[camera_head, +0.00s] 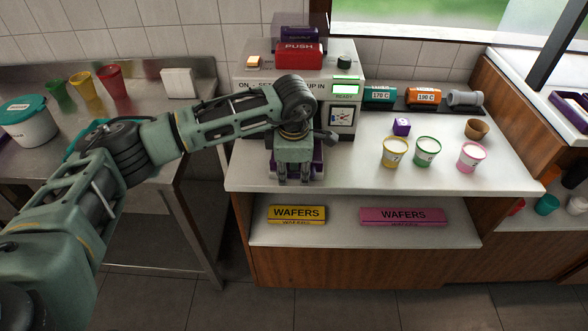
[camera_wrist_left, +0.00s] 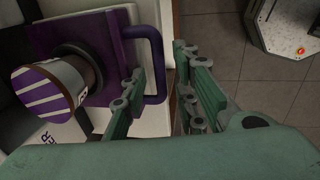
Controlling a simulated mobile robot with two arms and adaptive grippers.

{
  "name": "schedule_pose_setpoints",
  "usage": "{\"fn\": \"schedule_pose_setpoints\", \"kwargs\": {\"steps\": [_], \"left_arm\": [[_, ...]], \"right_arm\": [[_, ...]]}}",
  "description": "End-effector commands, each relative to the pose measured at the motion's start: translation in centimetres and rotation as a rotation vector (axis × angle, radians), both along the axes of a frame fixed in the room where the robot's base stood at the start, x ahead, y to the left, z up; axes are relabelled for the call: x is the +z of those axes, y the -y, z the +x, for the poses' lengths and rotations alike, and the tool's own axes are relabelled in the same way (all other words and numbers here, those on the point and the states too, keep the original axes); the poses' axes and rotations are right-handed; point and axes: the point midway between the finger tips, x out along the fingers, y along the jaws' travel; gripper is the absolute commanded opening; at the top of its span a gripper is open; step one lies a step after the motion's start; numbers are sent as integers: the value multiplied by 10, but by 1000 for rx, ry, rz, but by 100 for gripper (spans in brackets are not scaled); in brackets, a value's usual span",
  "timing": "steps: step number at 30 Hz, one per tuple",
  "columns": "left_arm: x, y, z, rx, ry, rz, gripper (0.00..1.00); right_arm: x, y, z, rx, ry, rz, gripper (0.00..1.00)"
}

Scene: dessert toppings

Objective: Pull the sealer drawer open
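The sealer (camera_head: 250,75) stands on the white counter, with a red PUSH lever and a lit green display reading READY. Its purple drawer (camera_wrist_left: 112,58) shows in the wrist view, with a purple loop handle (camera_wrist_left: 157,62). A cup-like piece with a purple-and-white striped top (camera_wrist_left: 45,92) stands at the drawer. In the head view my left gripper (camera_head: 293,178) points down in front of the sealer and hides most of the drawer. In the wrist view the left gripper (camera_wrist_left: 160,75) is open, its fingers on either side of the handle bar, with a gap showing. My right gripper is not in view.
Yellow, green and pink cups (camera_head: 427,150) and a purple cube (camera_head: 401,126) stand on the counter to the right. Two wafer boxes (camera_head: 403,216) lie on the shelf below. A steel table (camera_head: 150,95) is at left. Floor in front is clear.

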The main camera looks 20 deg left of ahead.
Motion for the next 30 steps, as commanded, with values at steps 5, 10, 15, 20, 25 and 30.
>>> {"fn": "schedule_pose_setpoints", "kwargs": {"steps": [5,10,15,20,25,30], "left_arm": [[4,0,-1,0,0,0,27],[29,1,-4,-1,3,-1,27],[66,3,-10,-1,5,-2,27],[95,5,-16,0,3,0,27],[113,6,-20,0,1,-1,27],[118,6,-21,0,0,1,27]], "right_arm": [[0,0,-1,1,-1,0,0],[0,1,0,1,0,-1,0],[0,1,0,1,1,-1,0],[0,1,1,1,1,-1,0],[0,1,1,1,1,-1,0],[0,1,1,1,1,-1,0]]}}
